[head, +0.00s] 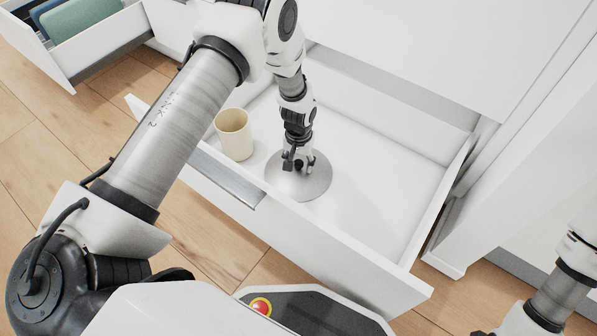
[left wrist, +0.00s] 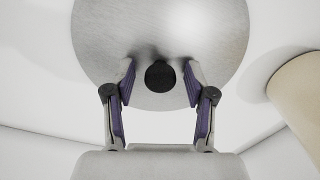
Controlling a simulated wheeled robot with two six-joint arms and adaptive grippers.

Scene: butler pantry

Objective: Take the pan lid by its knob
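The pan lid (head: 313,184) is a round, brushed-metal disc lying on the floor of an open white drawer (head: 365,195). In the left wrist view the lid (left wrist: 160,30) fills the upper middle, with its dark round knob (left wrist: 160,76) near its lower edge. My left gripper (head: 298,166) points down over the lid. In the left wrist view its two fingers (left wrist: 160,84) stand apart on either side of the knob, with a gap on each side. In the head view the gripper partly hides the knob. My right gripper is not in view; only part of that arm shows at lower right.
A cream cup (head: 234,134) stands in the drawer left of the lid, and its side shows in the left wrist view (left wrist: 302,100). The drawer's front wall and handle (head: 232,183) lie nearer me. The drawer's right half is empty. Another open drawer (head: 85,45) is at upper left.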

